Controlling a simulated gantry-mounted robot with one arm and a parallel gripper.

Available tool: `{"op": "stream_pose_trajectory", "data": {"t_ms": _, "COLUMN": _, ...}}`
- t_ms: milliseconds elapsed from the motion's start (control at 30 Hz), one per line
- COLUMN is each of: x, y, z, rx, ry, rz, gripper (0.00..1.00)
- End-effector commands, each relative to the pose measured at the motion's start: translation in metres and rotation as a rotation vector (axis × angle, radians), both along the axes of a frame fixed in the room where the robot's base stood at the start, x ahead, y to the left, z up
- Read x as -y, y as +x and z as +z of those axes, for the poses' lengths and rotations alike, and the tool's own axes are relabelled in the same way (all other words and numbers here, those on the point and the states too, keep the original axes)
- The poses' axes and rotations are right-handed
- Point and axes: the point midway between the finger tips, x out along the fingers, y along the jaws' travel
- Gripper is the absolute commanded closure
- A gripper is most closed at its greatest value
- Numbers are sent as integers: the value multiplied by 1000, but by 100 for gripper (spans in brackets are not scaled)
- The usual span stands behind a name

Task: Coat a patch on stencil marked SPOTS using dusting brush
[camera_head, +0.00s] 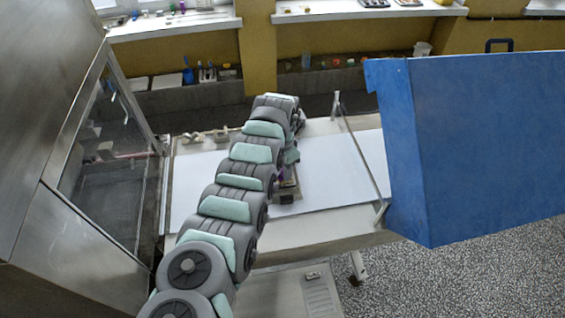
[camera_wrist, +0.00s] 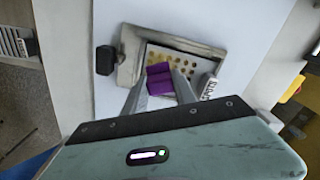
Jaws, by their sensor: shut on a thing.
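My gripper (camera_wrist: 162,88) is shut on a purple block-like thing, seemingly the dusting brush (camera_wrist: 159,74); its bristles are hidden. The brush is over a grey-framed stencil (camera_wrist: 129,63) on the white surface, near the lower edge of its opening. Rows of small brown-gold spots show in the opening beyond the brush. I cannot tell whether the brush touches the stencil. A small label (camera_wrist: 208,88) on the frame's right side is too small to read surely. In the head view my arm hides most of the stencil; a bit of purple (camera_head: 279,172) shows beside it.
A black block (camera_wrist: 105,60) sits at the stencil's left side. The white belt (camera_head: 335,165) is bare to the right, up to a bar and a large blue panel (camera_head: 470,145). A steel cabinet with a glass window (camera_head: 105,165) stands at left. Small items line the belt's far edge.

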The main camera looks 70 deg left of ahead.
Motion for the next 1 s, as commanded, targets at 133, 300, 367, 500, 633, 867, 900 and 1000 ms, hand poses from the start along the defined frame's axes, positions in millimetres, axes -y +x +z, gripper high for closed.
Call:
{"op": "stream_pose_trajectory", "data": {"t_ms": 133, "x": 5, "y": -1, "z": 4, "rx": -1, "ry": -2, "rz": 0, "gripper": 100}}
{"op": "stream_pose_trajectory", "data": {"t_ms": 300, "x": 9, "y": -1, "z": 6, "rx": 2, "ry": -1, "rz": 0, "gripper": 100}}
{"op": "stream_pose_trajectory", "data": {"t_ms": 367, "x": 11, "y": -2, "z": 5, "rx": 2, "ry": -1, "rz": 0, "gripper": 100}}
{"op": "stream_pose_trajectory", "data": {"t_ms": 500, "x": 16, "y": -3, "z": 4, "rx": 2, "ry": -1, "rz": 0, "gripper": 100}}
{"op": "stream_pose_trajectory", "data": {"t_ms": 633, "x": 20, "y": -4, "z": 4, "rx": 2, "ry": 0, "rz": 0, "gripper": 100}}
{"op": "stream_pose_trajectory", "data": {"t_ms": 867, "x": 26, "y": -6, "z": 2, "rx": 2, "ry": -1, "rz": 0, "gripper": 100}}
{"op": "stream_pose_trajectory", "data": {"t_ms": 900, "x": 27, "y": -6, "z": 1, "rx": 2, "ry": -1, "rz": 0, "gripper": 100}}
{"op": "stream_pose_trajectory", "data": {"t_ms": 1000, "x": 27, "y": -6, "z": 0, "rx": 1, "ry": -1, "rz": 0, "gripper": 100}}
